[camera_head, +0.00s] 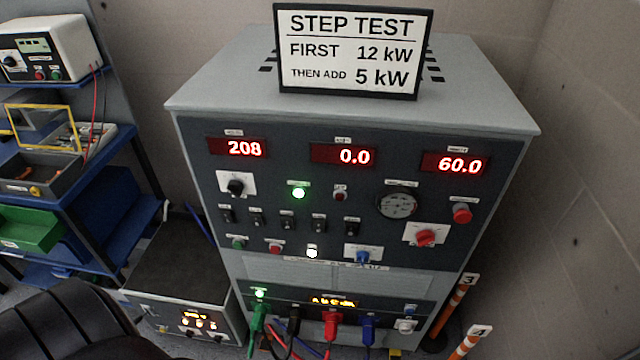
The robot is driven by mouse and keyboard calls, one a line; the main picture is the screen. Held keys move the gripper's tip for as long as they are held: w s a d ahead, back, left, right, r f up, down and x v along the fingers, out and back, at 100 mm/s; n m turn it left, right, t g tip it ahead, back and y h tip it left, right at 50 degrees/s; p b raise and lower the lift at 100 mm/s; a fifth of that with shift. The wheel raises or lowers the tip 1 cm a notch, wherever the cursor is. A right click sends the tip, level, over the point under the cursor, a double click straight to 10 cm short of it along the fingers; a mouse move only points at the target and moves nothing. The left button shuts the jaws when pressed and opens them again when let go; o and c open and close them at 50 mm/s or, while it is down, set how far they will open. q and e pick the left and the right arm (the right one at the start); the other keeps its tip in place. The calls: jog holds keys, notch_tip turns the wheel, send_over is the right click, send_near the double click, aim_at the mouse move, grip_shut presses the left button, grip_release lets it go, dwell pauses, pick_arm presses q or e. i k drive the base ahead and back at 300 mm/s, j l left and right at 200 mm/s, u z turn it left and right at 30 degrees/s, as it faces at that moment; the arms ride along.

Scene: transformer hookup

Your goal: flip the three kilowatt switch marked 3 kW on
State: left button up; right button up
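A row of several small black rocker switches (288,221) runs across the dark front panel (375,275) of a grey load bank cabinet. The labels above them are too small to read, so I cannot tell which switch is marked 3 kW or how each one is set. Above the switches, red displays read 208 (240,148), 0.0 (343,155) and 60.0 (456,163). A green lamp (299,193) is lit. A sign (350,52) on top reads STEP TEST, FIRST 12 kW, THEN ADD 5 kW. Neither of my grippers is in view.
Beside the switches are a black knob (235,187), a round gauge (397,203), a red rotary switch (426,236) and a red button (462,213). Coloured plugs (332,325) and cables stick out low. A blue shelf rack (120,190) stands left; striped posts (455,305) stand right.

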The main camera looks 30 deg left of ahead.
aim_at(256, 219)
jog(key=j+u, duration=0.1)
jog(key=u, duration=0.7)
